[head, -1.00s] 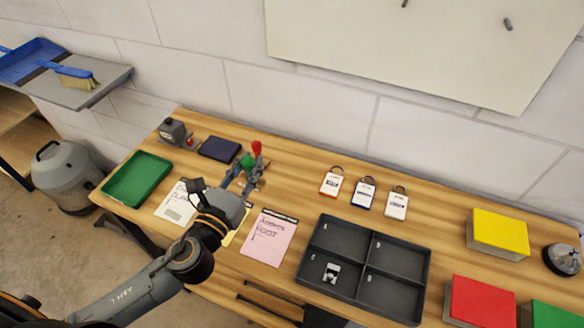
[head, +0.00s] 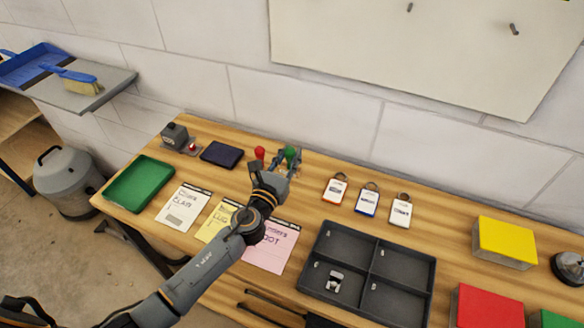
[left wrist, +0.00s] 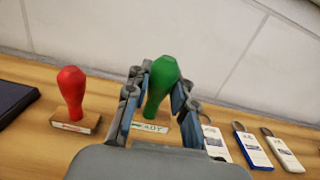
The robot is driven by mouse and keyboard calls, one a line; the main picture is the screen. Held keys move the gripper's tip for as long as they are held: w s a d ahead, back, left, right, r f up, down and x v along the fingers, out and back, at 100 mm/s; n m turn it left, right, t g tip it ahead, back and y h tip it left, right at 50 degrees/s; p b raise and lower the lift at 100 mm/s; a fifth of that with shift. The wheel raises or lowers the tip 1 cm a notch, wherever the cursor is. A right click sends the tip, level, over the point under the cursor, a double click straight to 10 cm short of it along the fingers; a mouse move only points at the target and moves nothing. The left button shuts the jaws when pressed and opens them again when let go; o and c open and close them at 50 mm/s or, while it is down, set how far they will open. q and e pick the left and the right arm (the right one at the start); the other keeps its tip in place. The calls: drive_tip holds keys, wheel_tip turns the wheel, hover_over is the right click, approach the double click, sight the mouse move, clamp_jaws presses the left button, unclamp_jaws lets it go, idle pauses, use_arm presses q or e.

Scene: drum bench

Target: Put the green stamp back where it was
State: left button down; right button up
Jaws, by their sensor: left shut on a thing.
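The green stamp (head: 290,154) has a green handle and stands near the back of the bench, right of the red stamp (head: 260,153). In the left wrist view the green stamp (left wrist: 160,88) is between my fingers, its wooden base with lettering showing below. My left gripper (head: 284,160) is shut on its handle. The gripper also shows in the left wrist view (left wrist: 158,95). The red stamp (left wrist: 72,95) stands upright to the left, apart from my fingers. I cannot tell whether the green stamp's base touches the bench. My right gripper is not in view.
A dark ink pad (head: 222,154) lies left of the stamps. Three key tags (head: 367,201) lie to the right. Paper cards (head: 184,208), a green tray (head: 140,184) and a dark divided tray (head: 369,270) are nearer the front. The wall is close behind.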

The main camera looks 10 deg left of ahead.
use_arm(q)
drive_tip(key=f+b, duration=0.1)
drive_tip(key=f, duration=0.1)
drive_tip(key=f+b, duration=0.1)
drive_tip(key=f, duration=0.1)
drive_tip(key=shift+w+d+b, duration=0.15)
drive_tip(key=shift+w+b, duration=0.2)
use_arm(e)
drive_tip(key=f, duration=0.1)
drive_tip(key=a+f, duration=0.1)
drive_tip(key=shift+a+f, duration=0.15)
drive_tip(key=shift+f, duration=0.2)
use_arm(q)
drive_tip(key=shift+f, duration=0.1)
drive_tip(key=c, duration=1.1)
unclamp_jaws()
drive_tip(key=shift+c, duration=0.2)
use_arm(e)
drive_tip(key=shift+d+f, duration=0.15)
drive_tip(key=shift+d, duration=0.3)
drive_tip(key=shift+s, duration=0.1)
